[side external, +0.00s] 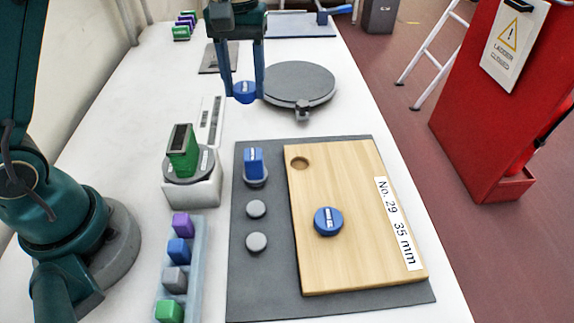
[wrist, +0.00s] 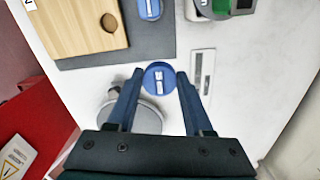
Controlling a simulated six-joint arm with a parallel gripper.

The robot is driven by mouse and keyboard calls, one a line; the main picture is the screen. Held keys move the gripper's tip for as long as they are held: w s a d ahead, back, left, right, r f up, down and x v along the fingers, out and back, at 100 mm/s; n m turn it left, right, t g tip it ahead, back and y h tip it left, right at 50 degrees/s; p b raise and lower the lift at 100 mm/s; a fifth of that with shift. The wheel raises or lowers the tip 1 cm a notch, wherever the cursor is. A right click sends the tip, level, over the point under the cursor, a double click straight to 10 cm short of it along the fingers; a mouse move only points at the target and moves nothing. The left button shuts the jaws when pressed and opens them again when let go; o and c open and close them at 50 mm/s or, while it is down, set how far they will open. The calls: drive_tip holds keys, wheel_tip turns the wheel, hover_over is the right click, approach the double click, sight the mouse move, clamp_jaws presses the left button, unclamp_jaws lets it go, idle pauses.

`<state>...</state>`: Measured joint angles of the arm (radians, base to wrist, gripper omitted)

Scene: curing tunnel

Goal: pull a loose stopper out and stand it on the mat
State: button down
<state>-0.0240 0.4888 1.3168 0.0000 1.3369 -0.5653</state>
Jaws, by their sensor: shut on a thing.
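My gripper (side external: 244,96) is shut on a round blue stopper (side external: 243,87) with a white label. It holds the stopper beyond the mat, left of a round grey plate (side external: 300,82). In the wrist view the stopper (wrist: 159,77) sits between the fingertips (wrist: 160,73). The wooden board (side external: 350,270) lies on the dark grey mat (side external: 263,285). Its far left hole (side external: 299,163) is empty, and another round blue stopper (side external: 328,221) sits on the board nearer the front. The mat's left strip carries a blue block on a round base (side external: 253,164) and two grey discs (side external: 256,209).
A scale (side external: 191,187) with a green block on it stands left of the mat. A rack (side external: 191,280) of coloured blocks is in front of it. A small grey plate (side external: 213,62) lies behind. White table is clear between the round plate and the mat.

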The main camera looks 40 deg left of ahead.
sight(244, 85)
drive_tip(key=shift+a+r, duration=0.35)
drive_tip(key=shift+r, duration=2.35)
drive_tip(key=shift+w+f+m, duration=0.2)
drive_tip(key=shift+f+m, duration=0.15)
drive_tip(key=shift+m, duration=0.05)
drive_tip(key=s+a+f, duration=0.5)
drive_tip(key=a, duration=0.4)
drive_tip(key=shift+n, duration=0.4)
drive_tip(key=w+d+f, duration=0.1)
drive_tip(key=d+f, duration=0.1)
drive_tip(key=d, duration=0.1)
drive_tip(key=w+d+f, duration=0.2)
drive_tip(key=d, duration=0.2)
drive_tip(key=w+d+f, duration=0.1)
drive_tip(key=d+f, duration=0.1)
drive_tip(key=d, duration=0.1)
drive_tip(key=shift+w+d+f, duration=0.25)
drive_tip(key=shift+d+f, duration=0.05)
drive_tip(key=shift+f, duration=2.1)
